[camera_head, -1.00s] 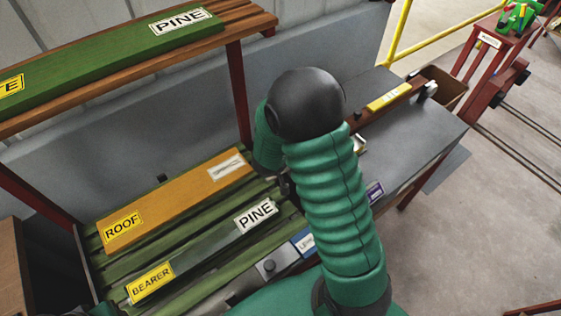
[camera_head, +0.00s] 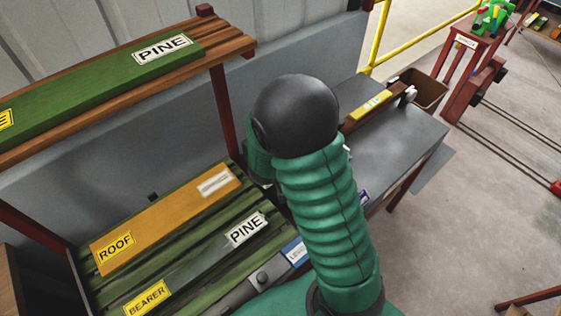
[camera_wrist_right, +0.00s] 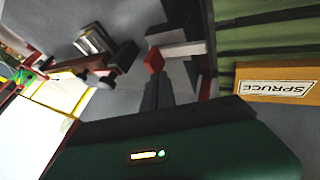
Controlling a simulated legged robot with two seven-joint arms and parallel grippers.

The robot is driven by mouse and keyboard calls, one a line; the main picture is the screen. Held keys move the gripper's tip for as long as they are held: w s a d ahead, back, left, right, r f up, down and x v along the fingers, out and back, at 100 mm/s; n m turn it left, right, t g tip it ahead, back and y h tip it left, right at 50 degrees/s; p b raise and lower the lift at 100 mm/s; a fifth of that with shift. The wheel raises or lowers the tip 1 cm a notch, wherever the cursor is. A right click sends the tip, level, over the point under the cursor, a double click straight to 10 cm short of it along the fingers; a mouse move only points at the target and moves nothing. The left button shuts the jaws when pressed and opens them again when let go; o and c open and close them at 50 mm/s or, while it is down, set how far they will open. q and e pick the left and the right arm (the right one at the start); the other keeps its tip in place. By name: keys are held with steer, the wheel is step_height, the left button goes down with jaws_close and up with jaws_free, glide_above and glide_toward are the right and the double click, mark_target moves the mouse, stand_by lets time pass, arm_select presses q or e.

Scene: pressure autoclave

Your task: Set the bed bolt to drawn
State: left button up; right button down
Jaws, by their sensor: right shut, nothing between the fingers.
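No part is labelled as the bed bolt in these frames. In the right wrist view a short pale bar (camera_wrist_right: 183,49) with a red end block (camera_wrist_right: 154,60) lies over the grey bench; it may be the bolt, but I cannot be sure. My right gripper (camera_wrist_right: 156,80) is shut and empty, its dark fingertips just short of the red block; I cannot tell whether they touch. In the head view my green right arm and its black joint hide this gripper and the spot it points at. My left gripper is not in view.
A slatted green bed holds the ROOF board (camera_head: 165,222) and the BEARER/PINE board (camera_head: 190,268). A wooden shelf (camera_head: 215,45) with a green board stands above. The grey bench (camera_head: 405,150) carries a yellow-labelled bar (camera_head: 371,104).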

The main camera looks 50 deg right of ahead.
steer(key=p+v, duration=0.5)
steer(key=v, duration=0.5)
steer(key=shift+a, duration=0.4)
steer(key=shift+w, duration=0.1)
steer(key=shift+r, duration=0.1)
steer(key=w+a+r+n+t+y, duration=0.15)
steer(key=w+a+y, duration=0.25)
steer(key=a, duration=0.4)
steer(key=s+a+n+g+y, duration=0.1)
steer(key=s+a+g+y, duration=0.1)
steer(key=s+a, duration=0.5)
steer(key=shift+s+r+g, duration=0.45)
steer(key=shift+s, duration=0.3)
